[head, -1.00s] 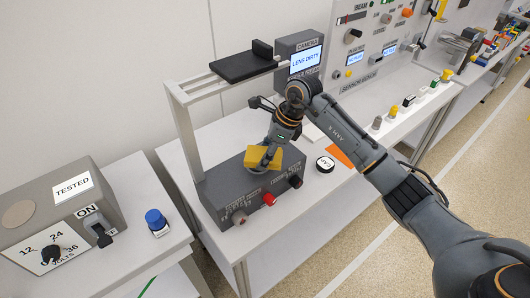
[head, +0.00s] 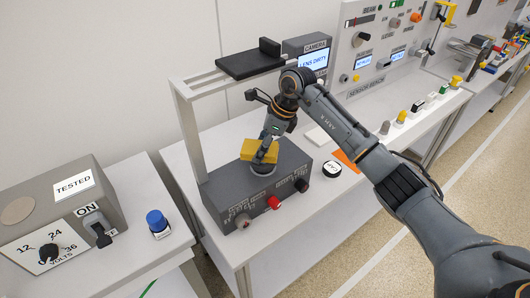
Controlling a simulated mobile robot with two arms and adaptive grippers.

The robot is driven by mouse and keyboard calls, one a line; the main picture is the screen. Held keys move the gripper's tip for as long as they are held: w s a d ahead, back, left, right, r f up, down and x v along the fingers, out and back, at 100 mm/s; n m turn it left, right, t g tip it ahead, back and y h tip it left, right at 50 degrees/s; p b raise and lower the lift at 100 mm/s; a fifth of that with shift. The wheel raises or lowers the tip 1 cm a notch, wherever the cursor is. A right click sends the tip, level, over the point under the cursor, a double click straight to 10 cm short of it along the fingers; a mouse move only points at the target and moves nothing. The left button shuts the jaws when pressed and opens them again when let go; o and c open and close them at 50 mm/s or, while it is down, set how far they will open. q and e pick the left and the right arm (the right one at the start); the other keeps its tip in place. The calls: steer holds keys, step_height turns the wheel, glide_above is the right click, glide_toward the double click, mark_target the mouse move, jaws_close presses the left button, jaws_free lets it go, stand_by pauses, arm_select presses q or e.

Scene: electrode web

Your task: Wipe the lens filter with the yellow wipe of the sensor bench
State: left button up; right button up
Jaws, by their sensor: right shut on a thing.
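My right gripper (head: 268,150) is shut on the yellow wipe (head: 258,149) above the dark grey box (head: 230,192) of the sensor bench. Under it a dark round piece (head: 263,167) shows on the box's top, probably the lens filter, partly hidden by the gripper and the wipe. I cannot tell whether the wipe touches it. The camera screen (head: 314,61) behind reads LENS DIRTY. My left gripper is not in view.
Knobs, one of them red (head: 273,202), line the box's front. A metal frame with a black plate (head: 251,62) rises behind. A blue button (head: 157,221) stands on the left table.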

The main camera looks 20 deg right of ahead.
mark_target(270, 156)
steer(key=shift+w+a+f, duration=0.1)
steer(key=shift+w+a, duration=0.05)
steer(key=shift+w, duration=0.2)
steer(key=shift+r, duration=0.35)
steer(key=shift+s+d, duration=0.2)
steer(key=shift+d, duration=0.05)
steer(key=shift+s, duration=0.3)
steer(key=shift+s+d, duration=0.15)
steer(key=shift+s, duration=0.25)
steer(key=shift+s+d+r, duration=0.1)
steer(key=shift+s+d, duration=0.05)
steer(key=shift+s, duration=0.35)
steer(key=shift+s+d+f, duration=0.15)
steer(key=shift+s, duration=0.2)
steer(key=shift+s+d+f, duration=0.15)
steer(key=shift+s, duration=0.2)
steer(key=shift+s+r, duration=0.1)
steer(key=shift+s, duration=0.25)
